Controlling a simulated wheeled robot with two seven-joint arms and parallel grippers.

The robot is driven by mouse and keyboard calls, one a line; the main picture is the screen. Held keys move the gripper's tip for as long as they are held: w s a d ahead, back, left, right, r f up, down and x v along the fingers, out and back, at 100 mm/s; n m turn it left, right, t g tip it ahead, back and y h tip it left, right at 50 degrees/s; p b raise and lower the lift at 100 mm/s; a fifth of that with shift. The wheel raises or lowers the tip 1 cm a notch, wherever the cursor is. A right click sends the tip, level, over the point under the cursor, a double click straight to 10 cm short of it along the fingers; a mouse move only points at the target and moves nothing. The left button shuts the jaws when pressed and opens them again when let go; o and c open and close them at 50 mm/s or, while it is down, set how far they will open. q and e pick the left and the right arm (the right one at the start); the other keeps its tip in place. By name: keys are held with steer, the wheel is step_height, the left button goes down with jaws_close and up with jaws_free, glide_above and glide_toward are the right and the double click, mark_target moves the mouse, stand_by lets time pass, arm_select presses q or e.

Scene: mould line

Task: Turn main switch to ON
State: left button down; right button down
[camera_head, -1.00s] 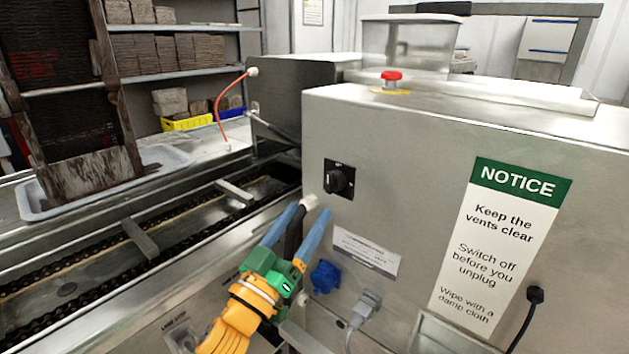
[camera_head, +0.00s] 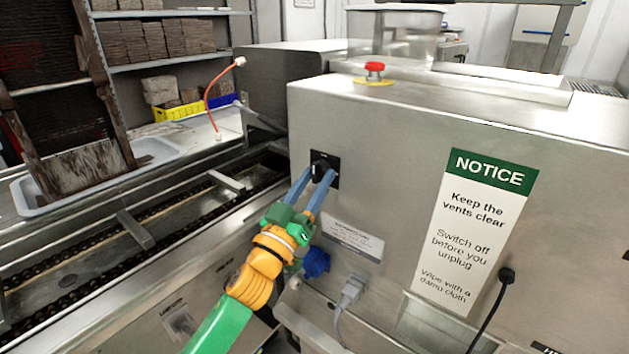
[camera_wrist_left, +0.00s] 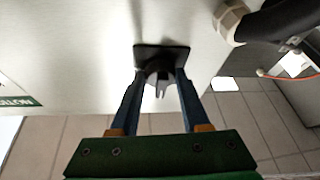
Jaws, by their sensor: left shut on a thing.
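The main switch (camera_head: 322,161) is a black rotary knob on a square black plate, on the steel front of the machine cabinet. My left gripper (camera_head: 316,178) reaches it from below left, its two blue fingers on either side of the knob and shut on it. In the left wrist view the switch knob (camera_wrist_left: 160,78) sits between the fingertips of my left gripper (camera_wrist_left: 160,82). The fingers cover part of the knob and plate, so the knob's setting cannot be read. My right gripper does not show.
A red emergency button (camera_head: 374,68) stands on the cabinet top. A blue socket (camera_head: 316,262) and a grey plug (camera_head: 351,290) with a cable are below the switch. A green and white notice (camera_head: 474,232) is to the right. A chain conveyor (camera_head: 130,232) runs at the left.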

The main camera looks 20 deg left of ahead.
arm_select(q)
steer(key=shift+m, duration=0.3)
steer(key=m+h, duration=0.2)
steer(key=m, duration=0.1)
steer(key=m+h, duration=0.1)
steer(key=m, duration=0.1)
steer(key=shift+w+a+g, duration=0.1)
steer(key=shift+a+g, duration=0.15)
steer(key=shift+g, duration=0.15)
steer(key=m+g+h, duration=0.1)
steer(key=m, duration=0.2)
steer(key=m+g+h, duration=0.1)
steer(key=m+h, duration=0.1)
steer(key=m, duration=0.2)
steer(key=shift+a+r+p, duration=0.1)
steer(key=shift+a+p, duration=0.1)
steer(key=shift+p, duration=0.1)
steer(key=m+g+h, duration=0.1)
steer(key=m, duration=0.2)
steer(key=m+g+h+p, duration=0.1)
steer(key=m, duration=0.2)
steer(key=shift+w+a+r+p, duration=0.1)
steer(key=shift+a+r+p, duration=0.1)
steer(key=shift+p, duration=0.1)
steer(key=shift+r+m+g+h+p, duration=0.15)
steer(key=shift+m+g+p, duration=0.45)
steer(key=shift+m, duration=0.85)
steer(key=shift+f+m+g+h+p, duration=0.15)
steer(key=shift+m+g+p, duration=0.45)
steer(key=shift+m, duration=0.85)
